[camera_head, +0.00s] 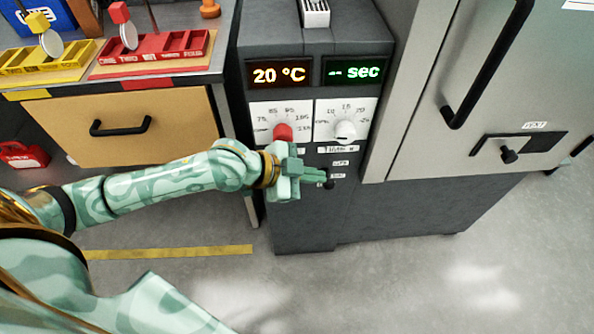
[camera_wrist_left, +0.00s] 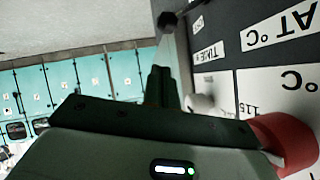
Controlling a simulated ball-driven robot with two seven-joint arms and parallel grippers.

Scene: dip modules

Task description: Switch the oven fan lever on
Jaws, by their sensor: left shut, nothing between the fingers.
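The oven control panel (camera_head: 310,215) is a dark grey front below two displays reading 20 °C and "-- sec". A small black lever knob (camera_head: 328,184) sits low on it beside small labels too fine to read surely; I take it for the fan lever. A black knob also shows at the top of the left wrist view (camera_wrist_left: 167,21). My left gripper (camera_head: 322,177) is shut and empty, its fingertips right by the knob in the head view. In the left wrist view its dark fingers (camera_wrist_left: 160,86) point towards the knob, with a gap visible. My right gripper is not in view.
A red dial (camera_head: 283,132) and a white dial (camera_head: 345,131) sit above my left gripper. To the right is a grey door with a black handle (camera_head: 487,65) and a black sliding knob (camera_head: 509,155). A bench with a drawer (camera_head: 130,125) and yellow and red trays stands left.

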